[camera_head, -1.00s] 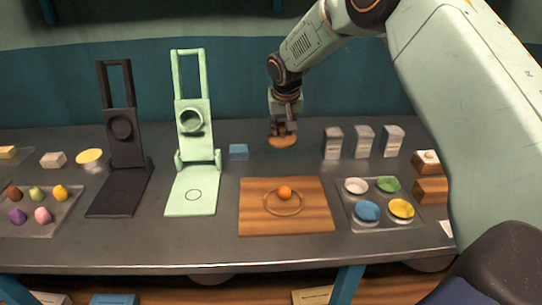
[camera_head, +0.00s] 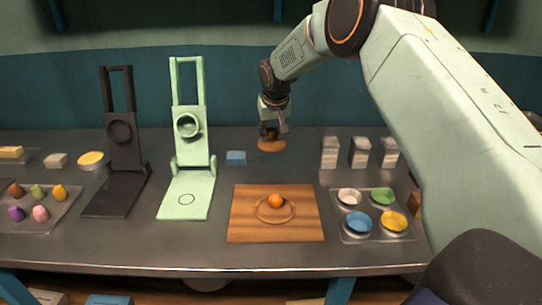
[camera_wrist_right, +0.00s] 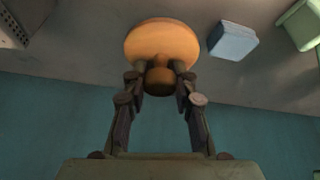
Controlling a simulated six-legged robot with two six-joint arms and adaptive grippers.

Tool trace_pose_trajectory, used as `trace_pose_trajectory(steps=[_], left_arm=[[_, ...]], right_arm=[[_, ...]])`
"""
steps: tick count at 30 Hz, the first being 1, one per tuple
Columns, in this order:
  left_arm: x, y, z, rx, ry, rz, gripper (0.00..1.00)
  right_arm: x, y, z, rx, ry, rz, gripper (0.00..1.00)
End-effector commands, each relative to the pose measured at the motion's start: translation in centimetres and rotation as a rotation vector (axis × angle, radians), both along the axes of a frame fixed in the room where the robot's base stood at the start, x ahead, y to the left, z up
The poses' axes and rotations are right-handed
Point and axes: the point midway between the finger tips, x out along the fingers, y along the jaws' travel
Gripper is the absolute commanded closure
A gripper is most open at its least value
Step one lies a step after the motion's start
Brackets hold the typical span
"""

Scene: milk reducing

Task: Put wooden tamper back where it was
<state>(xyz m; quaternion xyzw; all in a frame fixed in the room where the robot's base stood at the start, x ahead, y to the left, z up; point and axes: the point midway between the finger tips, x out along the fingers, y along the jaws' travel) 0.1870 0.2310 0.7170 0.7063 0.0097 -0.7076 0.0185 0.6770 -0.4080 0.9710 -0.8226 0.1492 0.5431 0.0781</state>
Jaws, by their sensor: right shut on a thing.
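The wooden tamper (camera_head: 271,145) is a round, orange-brown disc with a short handle. It is at the back of the counter, right of the blue block, in the head view. My right gripper (camera_head: 272,132) comes down from above and is shut on its handle. In the right wrist view the tamper's disc (camera_wrist_right: 161,42) shows beyond the fingertips (camera_wrist_right: 162,78), which clasp the handle. I cannot tell whether the disc touches the counter. My left gripper is not in view.
A blue block (camera_head: 236,158) sits left of the tamper. A green press (camera_head: 190,150) and a black press (camera_head: 122,150) stand further left. Several grey stacks (camera_head: 360,152) stand to the right. A wooden board (camera_head: 240,225) with an orange ball (camera_head: 276,201) lies in front.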

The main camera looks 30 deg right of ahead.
Motion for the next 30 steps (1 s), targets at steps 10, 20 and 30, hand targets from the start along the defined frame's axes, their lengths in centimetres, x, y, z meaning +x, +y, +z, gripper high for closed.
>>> trace_pose_trajectory(steps=[10,20,30], left_arm=[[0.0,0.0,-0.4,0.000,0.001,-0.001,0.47],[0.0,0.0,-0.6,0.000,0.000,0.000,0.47],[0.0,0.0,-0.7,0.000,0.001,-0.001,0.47]], right_arm=[[0.0,0.0,-3.5,0.000,0.000,0.000,1.00],[-0.1,-0.1,-6.2,0.000,-0.003,0.003,1.00],[-0.1,-0.1,-6.5,0.000,-0.002,0.003,0.66]])
